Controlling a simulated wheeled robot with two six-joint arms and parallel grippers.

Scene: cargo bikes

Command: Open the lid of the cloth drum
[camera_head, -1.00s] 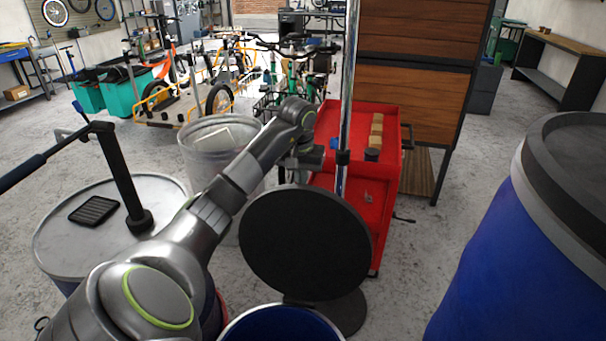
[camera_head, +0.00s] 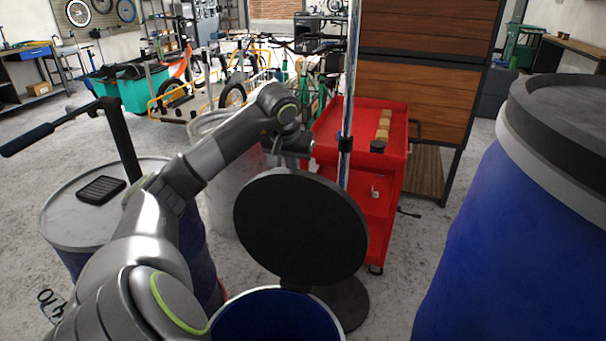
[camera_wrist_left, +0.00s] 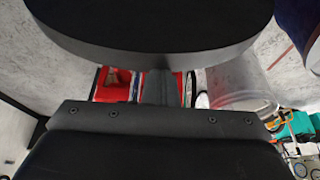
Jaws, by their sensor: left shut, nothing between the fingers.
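The cloth drum (camera_head: 275,318) is a blue drum at the bottom middle of the head view, its mouth open and dark blue inside. Its round black lid (camera_head: 300,228) stands steeply tilted up beyond the mouth. The lid also shows across the top of the left wrist view (camera_wrist_left: 150,38). My left arm reaches from the lower left to behind the lid's upper edge. My left gripper (camera_wrist_left: 157,88) is shut and empty, close to the lid; the lid partly hides it in the head view. My right gripper is not in view.
A grey-lidded drum (camera_head: 65,222) with a black handle post stands left. A large blue drum (camera_head: 490,240) with a black lid stands right. A red cart (camera_head: 357,160) and a thin metal pole (camera_head: 347,100) are behind the lid. A pale bin (camera_head: 235,200) stands behind my arm.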

